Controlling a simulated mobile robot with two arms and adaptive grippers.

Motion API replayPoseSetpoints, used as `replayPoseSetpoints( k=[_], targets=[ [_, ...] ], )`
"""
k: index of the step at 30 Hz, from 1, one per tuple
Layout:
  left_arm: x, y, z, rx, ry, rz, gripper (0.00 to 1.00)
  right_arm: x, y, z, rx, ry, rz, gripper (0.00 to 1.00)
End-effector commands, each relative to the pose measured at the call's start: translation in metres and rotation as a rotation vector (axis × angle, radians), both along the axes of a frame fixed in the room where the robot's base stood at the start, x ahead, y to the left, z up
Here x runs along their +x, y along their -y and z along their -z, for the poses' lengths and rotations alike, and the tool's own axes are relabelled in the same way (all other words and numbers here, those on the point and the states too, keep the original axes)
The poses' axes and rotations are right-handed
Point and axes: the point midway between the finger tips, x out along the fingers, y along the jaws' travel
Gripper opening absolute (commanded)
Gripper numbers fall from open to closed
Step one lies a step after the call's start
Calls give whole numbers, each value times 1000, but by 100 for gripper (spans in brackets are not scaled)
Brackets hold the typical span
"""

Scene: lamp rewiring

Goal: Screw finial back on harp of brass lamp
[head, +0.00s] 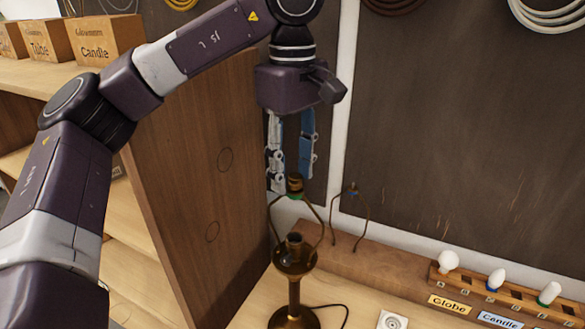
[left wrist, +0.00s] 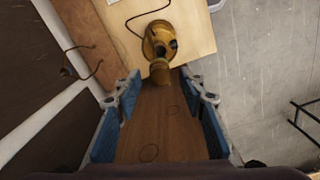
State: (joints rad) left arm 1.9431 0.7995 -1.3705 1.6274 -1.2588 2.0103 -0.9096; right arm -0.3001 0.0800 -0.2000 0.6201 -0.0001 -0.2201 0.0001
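The brass lamp (head: 294,262) stands upright on the bench, its harp (head: 272,217) rising around the socket. A small brownish finial-like piece with a green band (head: 295,184) shows at the top of the harp; whether it is seated there I cannot tell. My left gripper (head: 291,183) points down over the harp top, its blue-padded fingers apart. In the left wrist view the lamp (left wrist: 158,35) lies beyond the fingertips, and the gold finial-like piece (left wrist: 160,73) shows between them with gaps on both sides. My right gripper is in neither view.
A second harp (head: 366,217) with a blue-marked top stands on the back ledge, right of the lamp. A bulb rack (head: 500,300) with labelled bulbs is at right. A wooden cabinet side (head: 205,190) rises close left of the lamp. A cord runs behind the base.

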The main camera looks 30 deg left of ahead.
Motion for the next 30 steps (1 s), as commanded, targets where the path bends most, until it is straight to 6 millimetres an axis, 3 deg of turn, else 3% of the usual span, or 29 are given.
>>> replayPoseSetpoints(
  k=[8,24,30],
  targets=[
    [0,0,-9,-1,2,0,37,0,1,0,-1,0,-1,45],
    [0,0,-93,1,5,-4,37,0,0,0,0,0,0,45],
    [0,0,-113,2,1,0,37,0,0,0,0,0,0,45]
  ],
)
